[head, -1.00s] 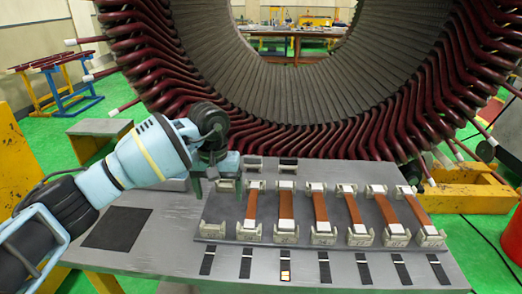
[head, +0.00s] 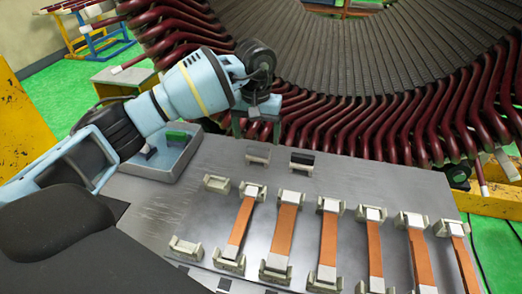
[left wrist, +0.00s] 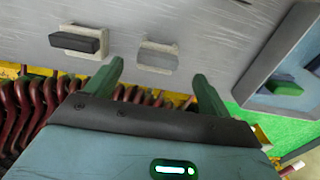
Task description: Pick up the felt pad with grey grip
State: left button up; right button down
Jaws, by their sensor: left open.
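The felt pad with grey grip (head: 258,154) is a small pale block near the back edge of the grey table, left of a similar pad with a black grip (head: 302,160). In the left wrist view, the grey-grip pad (left wrist: 157,55) lies beyond the gap between my fingers, and the black-grip pad (left wrist: 78,40) is to its left. My left gripper (head: 257,125) is open and empty, with green fingers just behind the grey-grip pad in the head view. It also shows in the left wrist view (left wrist: 158,72), fingers apart and not visibly touching the pad. My right gripper is not in view.
A blue-grey tray (head: 190,160) with a green-gripped piece (head: 176,136) stands left of the pads. Several copper-brown bars (head: 328,245) rest on pale holders in front. The large stator (head: 370,125) with dark red coil ends rises close behind the table.

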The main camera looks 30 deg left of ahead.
aim_at(258, 146)
pick_arm(q)
jog(key=shift+s+f, duration=0.1)
jog(key=shift+f, duration=1.1)
jog(key=shift+w+f, duration=0.15)
jog(key=shift+w, duration=0.05)
jog(key=f, duration=0.2)
jog(key=f+p, duration=0.1)
jog(key=f, duration=0.1)
jog(key=shift+w+d+f, duration=0.1)
jog(key=shift+w, duration=0.15)
jog(key=shift+f, duration=0.4)
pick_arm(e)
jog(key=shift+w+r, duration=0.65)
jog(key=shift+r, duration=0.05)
